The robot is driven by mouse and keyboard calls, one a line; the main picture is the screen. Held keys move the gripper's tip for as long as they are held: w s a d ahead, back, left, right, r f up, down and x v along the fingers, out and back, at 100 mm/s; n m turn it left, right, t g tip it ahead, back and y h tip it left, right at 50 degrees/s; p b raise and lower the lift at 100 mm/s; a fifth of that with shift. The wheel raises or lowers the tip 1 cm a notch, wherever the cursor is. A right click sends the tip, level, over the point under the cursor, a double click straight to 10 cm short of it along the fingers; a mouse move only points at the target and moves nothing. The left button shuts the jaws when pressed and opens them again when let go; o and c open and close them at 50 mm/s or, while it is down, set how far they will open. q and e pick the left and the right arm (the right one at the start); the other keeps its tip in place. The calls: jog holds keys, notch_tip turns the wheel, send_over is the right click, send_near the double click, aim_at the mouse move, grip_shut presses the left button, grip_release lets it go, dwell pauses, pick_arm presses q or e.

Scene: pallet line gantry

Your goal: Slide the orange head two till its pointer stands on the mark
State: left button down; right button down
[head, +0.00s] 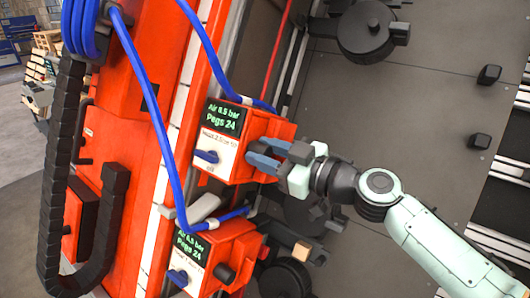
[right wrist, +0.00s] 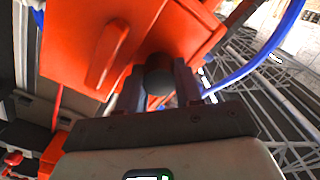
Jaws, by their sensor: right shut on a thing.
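The upper orange head (head: 236,140) sits on the orange gantry beam and has a green-lettered screen and a white label with a blue switch. Its label seems to read head 2, but the small print is blurred. My right gripper (head: 262,158) reaches in from the right and is shut on the head's dark round knob (right wrist: 160,74). In the right wrist view the orange head (right wrist: 95,45) fills the upper left, with the knob between the two fingers. I cannot make out the pointer or the mark. My left gripper is in neither view.
A second orange head (head: 222,255) with its own knob sits lower on the beam, close below. Blue hoses (head: 148,110) run to both heads. A black cable chain (head: 55,170) hangs at left. The grey panel (head: 425,120) at right carries dark knobs and discs.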

jog(key=w+d+r+p, duration=0.2)
jog(key=r+p, duration=0.3)
jog(key=r, duration=0.3)
jog(key=shift+w+d, duration=0.25)
jog(key=shift+w, duration=0.45)
jog(key=shift+f, duration=0.15)
jog(key=c, duration=1)
grip_release()
jog(key=shift+s, duration=0.1)
jog(key=shift+f, duration=0.1)
